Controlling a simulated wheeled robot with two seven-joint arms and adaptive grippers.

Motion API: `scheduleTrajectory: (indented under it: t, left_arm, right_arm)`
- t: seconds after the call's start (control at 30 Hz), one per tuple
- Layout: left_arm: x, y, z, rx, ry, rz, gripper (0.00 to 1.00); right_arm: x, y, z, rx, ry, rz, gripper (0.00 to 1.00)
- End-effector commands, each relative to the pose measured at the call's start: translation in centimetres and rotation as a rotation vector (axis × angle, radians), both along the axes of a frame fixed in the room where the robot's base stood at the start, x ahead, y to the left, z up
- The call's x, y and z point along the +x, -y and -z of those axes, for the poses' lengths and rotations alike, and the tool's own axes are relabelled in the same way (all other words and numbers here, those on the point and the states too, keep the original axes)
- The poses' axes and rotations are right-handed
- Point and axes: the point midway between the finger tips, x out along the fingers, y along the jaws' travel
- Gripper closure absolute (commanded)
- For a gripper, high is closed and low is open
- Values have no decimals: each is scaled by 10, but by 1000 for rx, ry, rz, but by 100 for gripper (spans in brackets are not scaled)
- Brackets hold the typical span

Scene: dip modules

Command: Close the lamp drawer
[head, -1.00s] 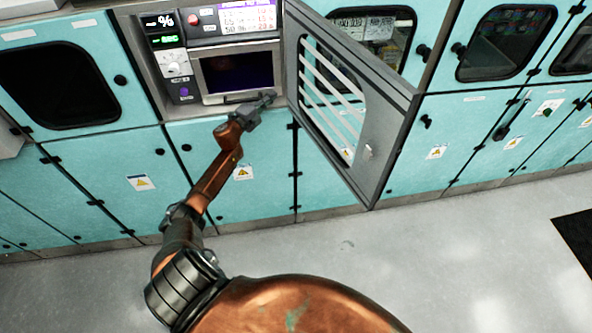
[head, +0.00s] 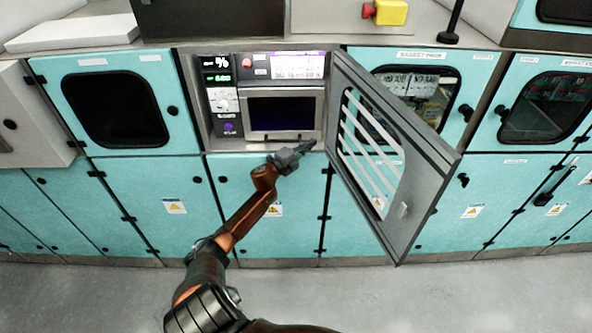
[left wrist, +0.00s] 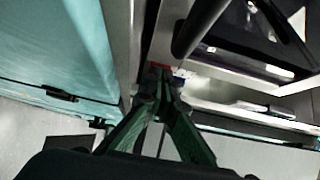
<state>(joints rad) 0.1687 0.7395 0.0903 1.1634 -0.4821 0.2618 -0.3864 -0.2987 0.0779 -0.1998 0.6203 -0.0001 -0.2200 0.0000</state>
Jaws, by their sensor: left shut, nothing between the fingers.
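A silver-framed panel with a dark window (head: 283,113) sits in the open grey compartment in the head view. It looks like the lamp drawer front, with a dark handle bar along its lower edge. I cannot tell how far it stands out. My left gripper (head: 308,146) is shut and empty, just below the panel's lower right corner. In the left wrist view my left gripper (left wrist: 163,75) has its fingertips together, close to metal edges; a dark round bar (left wrist: 200,28) crosses above right. Contact cannot be told. My right gripper is out of view.
A grey slatted door (head: 385,160) hangs open just right of the compartment, close to my left gripper. A control panel with a dial (head: 224,100) is left of the dark window. Teal cabinets (head: 125,105) line the wall. The floor (head: 420,295) in front is clear.

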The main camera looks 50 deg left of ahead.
Motion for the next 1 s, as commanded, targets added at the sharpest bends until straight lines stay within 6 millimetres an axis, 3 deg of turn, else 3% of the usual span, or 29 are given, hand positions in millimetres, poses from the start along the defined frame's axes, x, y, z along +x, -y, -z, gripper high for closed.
scheduleTrajectory:
  t: [0.03, 0.3, 0.5, 0.9, 1.0]
  left_arm:
    - [-3, 13, -5, -4, 0, 7, 100]
    - [-61, 17, 5, 2, -5, 11, 100]
    - [-90, 19, 4, 0, -4, 12, 100]
    - [-101, 19, 2, 0, -3, 12, 100]
    - [-103, 17, 15, -20, -16, 2, 100]
  right_arm:
    - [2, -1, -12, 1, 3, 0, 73]
    - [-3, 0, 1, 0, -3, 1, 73]
    - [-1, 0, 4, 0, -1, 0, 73]
    - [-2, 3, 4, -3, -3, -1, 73]
    - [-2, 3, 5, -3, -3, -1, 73]
